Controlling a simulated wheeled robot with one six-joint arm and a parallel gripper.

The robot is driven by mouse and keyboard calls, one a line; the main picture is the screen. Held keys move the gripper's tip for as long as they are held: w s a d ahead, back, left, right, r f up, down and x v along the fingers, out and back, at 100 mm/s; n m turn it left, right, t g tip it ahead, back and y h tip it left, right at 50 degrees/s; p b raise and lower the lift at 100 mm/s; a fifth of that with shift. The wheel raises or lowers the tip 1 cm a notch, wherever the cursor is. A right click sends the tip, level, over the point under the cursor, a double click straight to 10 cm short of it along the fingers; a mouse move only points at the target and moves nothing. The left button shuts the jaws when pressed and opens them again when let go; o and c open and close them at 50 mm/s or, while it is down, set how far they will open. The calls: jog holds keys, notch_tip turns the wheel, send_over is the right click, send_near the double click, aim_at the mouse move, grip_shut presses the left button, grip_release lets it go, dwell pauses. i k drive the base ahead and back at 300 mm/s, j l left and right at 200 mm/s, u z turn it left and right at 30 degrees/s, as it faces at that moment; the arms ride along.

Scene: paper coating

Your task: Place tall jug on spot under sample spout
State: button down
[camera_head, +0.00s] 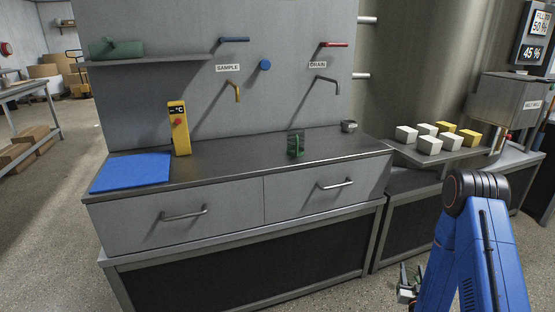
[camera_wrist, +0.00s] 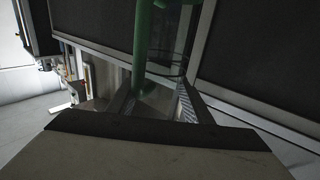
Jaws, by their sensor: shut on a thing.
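In the wrist view my gripper (camera_wrist: 156,95) is shut on the green handle (camera_wrist: 140,50) of a jug. The jug's see-through body (camera_wrist: 168,62) shows behind the handle; its full height is out of view. In the head view my gripper (camera_head: 407,288) is low at the bottom right, in front of the counter and below its top, with a little green showing. The yellow sample spout (camera_head: 235,91) sticks out of the wall under the SAMPLE sign (camera_head: 228,68). The counter top (camera_head: 232,153) below it is bare.
A green jug (camera_head: 296,144) stands on the counter under the drain spout (camera_head: 328,84). A yellow thermometer unit (camera_head: 179,130), a blue mat (camera_head: 131,172) and a small metal cup (camera_head: 349,126) are also there. A green container (camera_head: 116,48) lies on the shelf.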

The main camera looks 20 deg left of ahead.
aim_at(242, 155)
jog(key=k+j, duration=0.1)
jog(key=j, duration=0.4)
jog(key=k+j, duration=0.1)
jog(key=j, duration=0.4)
jog(key=k+j, duration=0.1)
jog(key=j, duration=0.4)
jog(key=k+j, duration=0.15)
jog(key=j, duration=0.4)
